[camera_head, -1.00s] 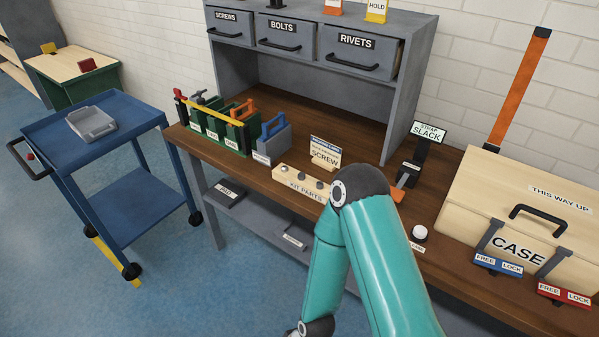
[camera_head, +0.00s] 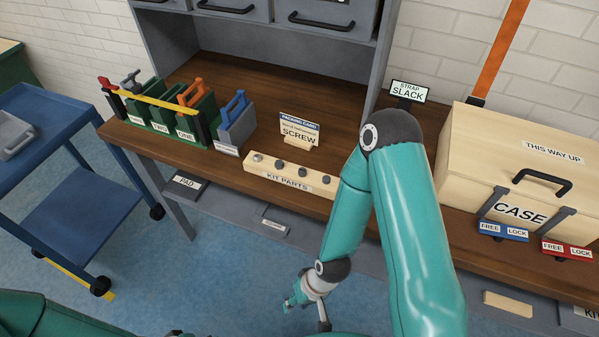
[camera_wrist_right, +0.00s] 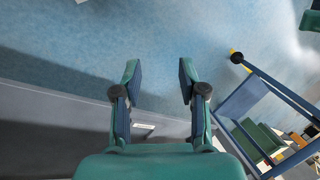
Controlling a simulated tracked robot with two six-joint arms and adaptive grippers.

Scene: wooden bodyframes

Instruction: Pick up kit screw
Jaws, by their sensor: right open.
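The pale kit parts block (camera_head: 247,171) lies along the bench's front edge in the head view. Several small round-topped parts stand in a row on it: a silvery one (camera_head: 257,157) at the left end and darker ones (camera_head: 280,165) to its right. I cannot tell for sure which is the kit screw. A small card reading SCREW (camera_head: 299,131) stands behind the block. My right gripper (camera_head: 297,302) hangs low in front of the bench, well below and apart from the block. In the right wrist view its jaws (camera_wrist_right: 159,82) are open and empty, over floor. My left gripper is out of view.
Green and blue caddies (camera_head: 237,124) stand left of the block. A wooden case (camera_head: 465,150) with latches is at the right. A blue trolley (camera_head: 62,140) stands left of the bench (camera_head: 345,105). My right arm hides part of the bench between block and case.

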